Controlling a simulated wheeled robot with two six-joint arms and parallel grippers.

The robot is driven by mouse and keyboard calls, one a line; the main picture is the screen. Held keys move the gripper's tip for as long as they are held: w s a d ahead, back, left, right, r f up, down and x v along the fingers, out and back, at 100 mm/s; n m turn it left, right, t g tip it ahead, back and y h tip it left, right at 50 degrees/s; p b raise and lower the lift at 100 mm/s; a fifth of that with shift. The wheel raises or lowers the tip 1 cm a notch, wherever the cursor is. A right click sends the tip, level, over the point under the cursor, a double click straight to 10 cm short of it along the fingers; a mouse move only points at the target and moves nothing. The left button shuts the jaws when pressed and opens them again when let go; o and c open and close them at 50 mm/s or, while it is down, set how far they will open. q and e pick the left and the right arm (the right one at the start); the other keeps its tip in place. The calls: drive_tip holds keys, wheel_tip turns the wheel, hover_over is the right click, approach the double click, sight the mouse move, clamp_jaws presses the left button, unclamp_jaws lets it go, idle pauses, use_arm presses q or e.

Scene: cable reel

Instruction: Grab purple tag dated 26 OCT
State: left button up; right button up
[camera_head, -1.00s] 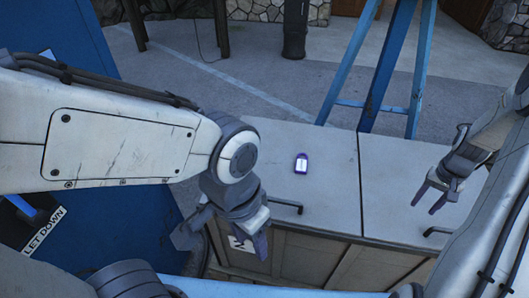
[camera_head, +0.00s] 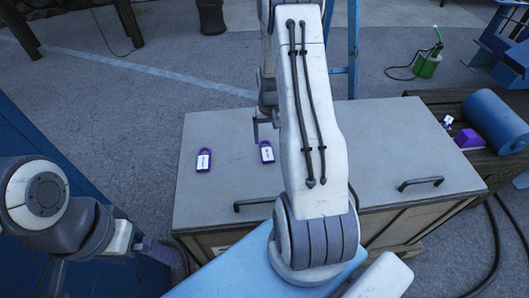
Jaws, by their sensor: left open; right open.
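Two purple tags with white labels lie flat on the grey top of a large chest: one tag (camera_head: 204,160) at the left and another tag (camera_head: 267,152) to its right. The label writing is too small to read, so I cannot tell which says 26 OCT. My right arm reaches across the middle of the view; its open gripper (camera_head: 265,126) is just beyond the right-hand tag, partly hidden behind the arm. Nothing shows held in it. My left gripper (camera_head: 158,251) is low at the left, open, beside the chest's front left corner, away from both tags.
The chest (camera_head: 400,140) has dark handles (camera_head: 421,183) near its front edge. At the right are a blue cylinder (camera_head: 496,120), a purple object (camera_head: 467,138) and a green can (camera_head: 427,64). Blue stand legs rise behind the chest. The right part of its top is clear.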

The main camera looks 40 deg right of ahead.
sight(267, 151)
drive_tip(key=f, duration=0.2)
drive_tip(key=a+f+p, duration=0.1)
drive_tip(key=f, duration=0.2)
drive_tip(key=shift+s, duration=0.1)
drive_tip(key=shift+f, duration=0.4)
clamp_jaws()
